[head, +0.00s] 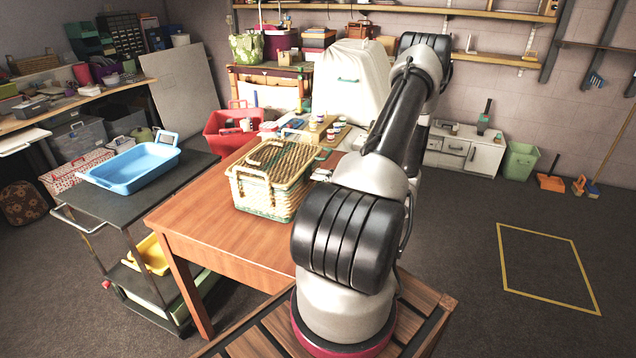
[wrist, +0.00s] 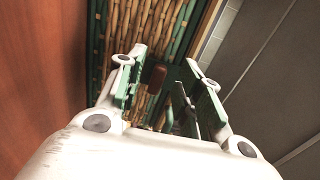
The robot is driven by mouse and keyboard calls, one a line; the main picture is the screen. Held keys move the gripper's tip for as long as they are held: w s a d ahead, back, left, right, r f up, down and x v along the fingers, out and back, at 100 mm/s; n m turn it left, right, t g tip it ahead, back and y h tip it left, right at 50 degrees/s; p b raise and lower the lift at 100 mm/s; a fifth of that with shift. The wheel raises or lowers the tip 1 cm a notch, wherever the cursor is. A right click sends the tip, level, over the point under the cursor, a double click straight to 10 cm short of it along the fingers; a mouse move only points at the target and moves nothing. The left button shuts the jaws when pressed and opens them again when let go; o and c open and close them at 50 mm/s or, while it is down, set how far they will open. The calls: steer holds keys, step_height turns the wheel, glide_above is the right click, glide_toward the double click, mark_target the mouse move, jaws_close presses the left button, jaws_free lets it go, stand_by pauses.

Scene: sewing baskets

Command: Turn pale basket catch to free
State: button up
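The pale basket (head: 262,192) is woven straw-coloured wicker with green trim and a handle; it stands closed on the wooden table. In the wrist view its wicker wall (wrist: 135,25) with green edging lies ahead of my gripper (wrist: 160,80). My gripper's two green-padded fingers are spread apart. A small brown piece (wrist: 154,76), which may be the catch, shows between the fingers against the wicker; I cannot tell whether they touch it. Its turn position is unclear.
The wooden table (head: 190,215) has bare room in front of the basket. A red bin (head: 222,135) and small jars (head: 331,133) stand behind it. A dark cart (head: 110,200) with a blue tray (head: 130,168) stands at the left. Open floor lies at the right.

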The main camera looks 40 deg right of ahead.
steer(key=v, duration=1)
steer(key=shift+s, duration=0.25)
